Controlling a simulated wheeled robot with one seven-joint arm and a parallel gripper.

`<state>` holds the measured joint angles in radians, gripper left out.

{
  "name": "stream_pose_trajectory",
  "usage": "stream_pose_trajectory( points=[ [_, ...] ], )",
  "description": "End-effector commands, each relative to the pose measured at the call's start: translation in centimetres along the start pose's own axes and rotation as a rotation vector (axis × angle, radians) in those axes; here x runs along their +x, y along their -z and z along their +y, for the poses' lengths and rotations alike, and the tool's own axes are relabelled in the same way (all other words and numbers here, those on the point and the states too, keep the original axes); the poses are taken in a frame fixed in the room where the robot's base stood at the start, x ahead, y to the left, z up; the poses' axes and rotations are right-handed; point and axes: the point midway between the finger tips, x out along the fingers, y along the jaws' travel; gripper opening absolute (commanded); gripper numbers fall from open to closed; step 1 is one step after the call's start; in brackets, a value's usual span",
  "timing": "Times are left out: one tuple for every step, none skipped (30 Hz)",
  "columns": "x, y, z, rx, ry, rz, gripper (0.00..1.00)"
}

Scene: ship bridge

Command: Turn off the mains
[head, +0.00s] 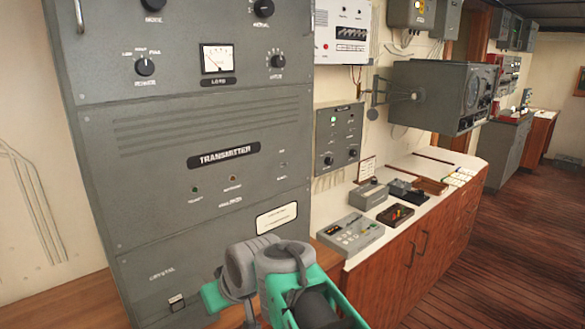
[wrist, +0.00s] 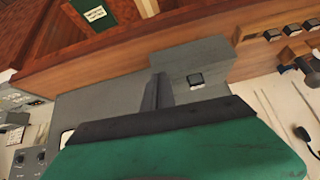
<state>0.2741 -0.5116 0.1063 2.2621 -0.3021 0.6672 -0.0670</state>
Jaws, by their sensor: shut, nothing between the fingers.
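The grey transmitter cabinet (head: 200,120) fills the left of the head view. A small switch with a pale frame (head: 176,301) sits low on its front, below the word CRYSTAL. The wrist view shows a small dark square switch in a pale frame (wrist: 195,80) on a grey face; it looks like the same one, but I cannot be sure. My gripper (wrist: 158,92) is shut and empty, its fingers just left of that switch in the picture. I cannot tell whether they touch the face. In the head view my arm hides part of the cabinet's lower right.
A white-topped counter (head: 430,165) with wooden drawers and several devices stands right of the cabinet. A grey box (head: 440,95) juts from the wall above it. A wooden ledge (head: 70,305) runs along the lower left. The plank floor (head: 500,250) at right is clear.

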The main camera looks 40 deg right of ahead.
Motion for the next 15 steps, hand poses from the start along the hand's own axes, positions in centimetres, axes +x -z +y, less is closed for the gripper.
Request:
stream_pose_trajectory(
  points=[
    [0.8, 3.6, 3.5, 0.012, -0.001, 0.116, 0.0],
    [0.5, 6.0, 5.5, 0.007, 0.002, 0.197, 0.0],
    [-0.3, 9.0, 8.4, -0.003, 0.005, 0.307, 0.0],
    [-1.2, 10.9, 10.7, -0.011, 0.002, 0.39, 0.0],
    [-2.4, 12.6, 13.0, -0.02, -0.002, 0.471, 0.0],
    [-4.3, 14.2, 16.1, -0.034, -0.01, 0.576, 0.0],
    [-5.9, 15.1, 18.2, -0.046, -0.018, 0.651, 0.0],
    [-7.6, 15.6, 20.2, -0.057, -0.026, 0.72, 0.0],
    [-9.9, 15.9, 22.6, -0.073, -0.039, 0.804, 0.0],
    [-11.6, 16.0, 24.1, -0.084, -0.047, 0.86, 0.0],
    [-13.0, 15.9, 25.3, -0.094, -0.053, 0.907, 0.0],
    [-14.9, 15.7, 26.5, -0.107, -0.062, 0.961, 0.0],
    [-16.0, 15.4, 27.2, -0.115, -0.067, 0.992, 0.0],
    [-16.9, 15.2, 27.7, -0.121, -0.07, 1.017, 0.0],
    [-17.8, 15.1, 28.2, -0.127, -0.073, 1.041, 0.0]
  ],
)
